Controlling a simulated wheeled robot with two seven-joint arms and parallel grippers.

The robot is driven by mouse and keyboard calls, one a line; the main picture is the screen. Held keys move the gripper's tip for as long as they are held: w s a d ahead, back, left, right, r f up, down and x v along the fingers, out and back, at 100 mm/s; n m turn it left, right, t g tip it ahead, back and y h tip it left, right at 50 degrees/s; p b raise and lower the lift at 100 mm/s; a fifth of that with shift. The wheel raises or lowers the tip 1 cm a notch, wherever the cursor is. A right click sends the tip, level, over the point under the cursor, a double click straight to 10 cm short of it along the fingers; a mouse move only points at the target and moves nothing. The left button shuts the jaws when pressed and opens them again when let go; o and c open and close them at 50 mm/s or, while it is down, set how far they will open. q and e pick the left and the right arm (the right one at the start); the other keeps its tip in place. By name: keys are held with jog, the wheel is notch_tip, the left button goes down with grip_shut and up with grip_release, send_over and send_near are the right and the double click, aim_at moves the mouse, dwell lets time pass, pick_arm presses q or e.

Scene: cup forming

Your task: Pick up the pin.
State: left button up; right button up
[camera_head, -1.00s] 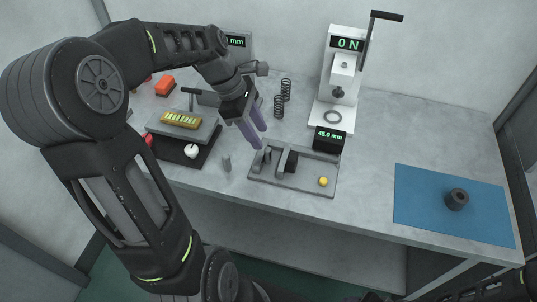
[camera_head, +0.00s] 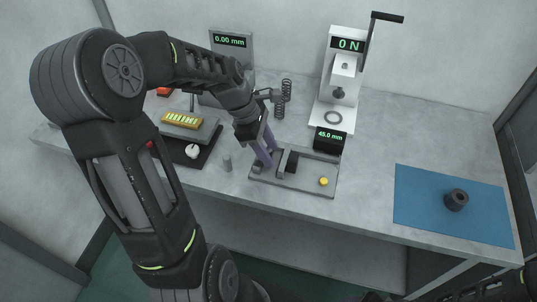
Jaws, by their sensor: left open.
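A small grey upright cylinder (camera_head: 227,163), which looks like the pin, stands on the bench just left of the grey fixture tray (camera_head: 310,188). My left gripper (camera_head: 267,158) is open, with its purple fingers pointing down over the left end of the tray, to the right of the cylinder. The fingers hide part of the grey pieces at that end, so I cannot tell whether they touch anything. My right gripper cannot be made out; only dark arm parts show at lower right.
A press (camera_head: 341,85) reading 0 N and a 45.0 mm display (camera_head: 330,140) stand behind the tray. Springs (camera_head: 281,100) stand nearby. A black base with a yellow block (camera_head: 182,120) is at left. A blue mat (camera_head: 420,205) carries a dark ring part (camera_head: 456,200).

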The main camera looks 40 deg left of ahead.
dwell(0.5)
pick_arm(q)
grip_shut()
dwell(0.5)
